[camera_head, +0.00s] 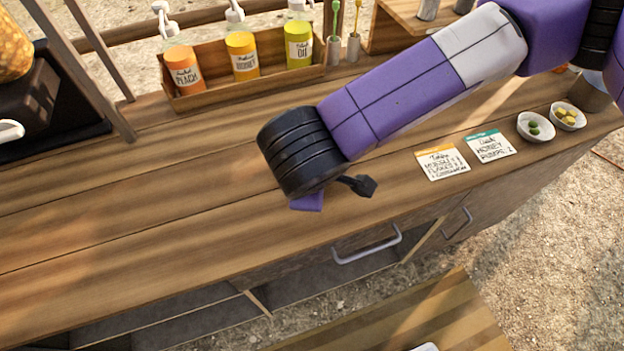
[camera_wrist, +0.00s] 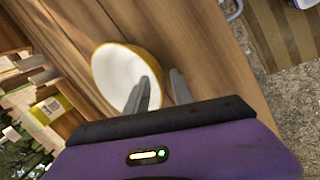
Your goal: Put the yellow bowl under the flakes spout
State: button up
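The yellow bowl (camera_wrist: 118,78) shows in the wrist view on the wooden counter, upright, with a white inside and a yellow rim. It is not visible in the head view, where my arm covers part of the counter. My gripper (camera_wrist: 160,76) is open. In the wrist view one finger overlaps the bowl's inside and the other lies just beyond its rim; contact cannot be told. In the head view the fingers are mostly hidden. A dispenser with orange-yellow flakes (camera_head: 14,48) stands at the far left, partly cut off. A white piece (camera_head: 11,130), possibly its spout or handle, sticks out in front.
A wooden rack (camera_head: 250,87) holds peach, honey and oil pump bottles at the back. Two cards (camera_head: 442,163) and two small dishes (camera_head: 535,127) lie on the right. A drawer handle (camera_head: 367,246) is on the counter front. The left-middle counter is clear.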

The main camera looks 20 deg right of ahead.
jog(key=v, duration=1)
jog(key=shift+s+r, duration=0.2)
jog(key=shift+r, duration=0.1)
